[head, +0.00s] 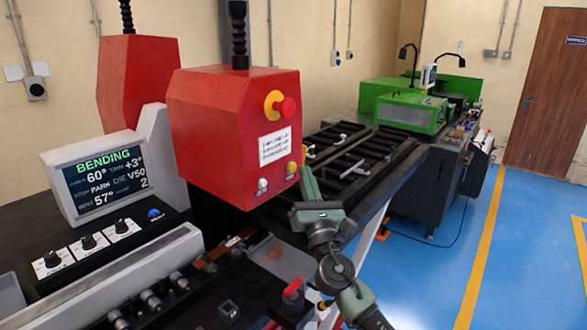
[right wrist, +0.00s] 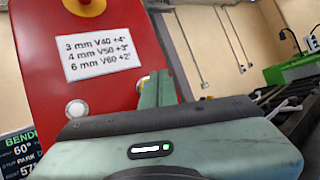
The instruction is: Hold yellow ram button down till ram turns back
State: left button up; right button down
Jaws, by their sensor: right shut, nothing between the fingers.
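The red ram housing (head: 225,130) of the bender carries a yellow ram button (head: 291,167) low on its front right, beside a white button (head: 262,185). My right gripper (head: 305,172) is shut and empty, its fingertips close to the yellow button. In the right wrist view the shut fingers (right wrist: 156,88) reach toward the red housing and cover most of the yellow button; only a sliver shows. I cannot tell whether they touch or press it. The display (head: 100,178) reads BENDING, angle 60°, bent 57°. My left gripper is not in view.
A red emergency stop (head: 284,107) on a yellow collar sits above the label (head: 274,146). Several black knobs (head: 88,242) and a blue button (head: 154,214) line the console. Below my arm is the die bed; a green machine (head: 410,105) stands behind. Blue floor is clear at right.

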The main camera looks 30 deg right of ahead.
jog(key=s, duration=0.1)
jog(key=s+d, duration=0.1)
jog(key=s, duration=0.1)
jog(key=s+d, duration=0.1)
jog(key=shift+s, duration=0.3)
dwell(0.6)
